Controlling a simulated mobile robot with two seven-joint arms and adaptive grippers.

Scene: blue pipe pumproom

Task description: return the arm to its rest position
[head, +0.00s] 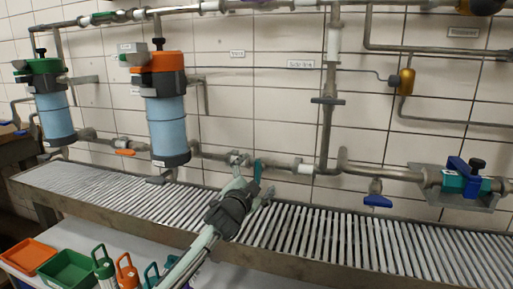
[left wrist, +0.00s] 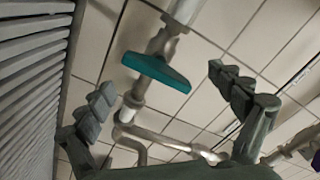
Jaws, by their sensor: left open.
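My left arm reaches up from the bottom of the head view. Its gripper (head: 254,182) is open, above the slatted grating (head: 340,235) and in front of the lower wall pipe. A teal valve handle (head: 258,170) shows by the fingers. In the left wrist view the open left gripper (left wrist: 160,80) has its two fingers spread wide. The teal handle (left wrist: 157,71) appears in the gap between them, apart from both fingers in the picture. Nothing is held. My right gripper is in neither view.
Two blue filter housings, one with an orange top (head: 168,115) and one with a green top (head: 50,105), stand left. A blue-handled valve (head: 377,200) and a teal and blue unit (head: 465,182) are right. Green (head: 68,268) and orange (head: 27,256) trays sit lower left.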

